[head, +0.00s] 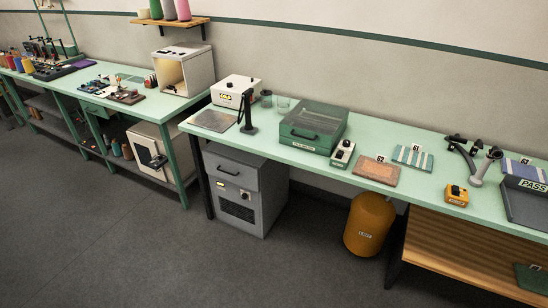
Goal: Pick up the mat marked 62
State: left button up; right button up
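A brown-orange mat (376,171) lies flat on the long green bench. A small white tag at its back edge appears to read 62. Just behind it and to the right lies a green, white and blue striped mat (405,160) with a tag that seems to read 61. A blue striped mat (517,172) with another small tag lies farther right, partly hidden by the dark PASS tray. Neither of my grippers is in view.
A green lidded box (312,127) and a small switch box (342,154) stand left of the brown mat. A yellow box (456,195), a dark clamp-like stand (475,165) and the PASS tray (525,208) are to the right. An orange cylinder (369,225) stands below the bench; open floor lies in front.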

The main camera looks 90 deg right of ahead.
aim_at(377, 170)
jog(key=z, duration=3.75)
jog(key=i+z, duration=0.15)
jog(key=i, duration=0.35)
jog(key=i+j+z, duration=0.1)
jog(key=i, duration=0.4)
jog(key=i+j+z, duration=0.15)
jog(key=i, duration=0.35)
jog(key=i+j+z, duration=0.15)
jog(key=i, duration=0.35)
jog(key=j, duration=0.1)
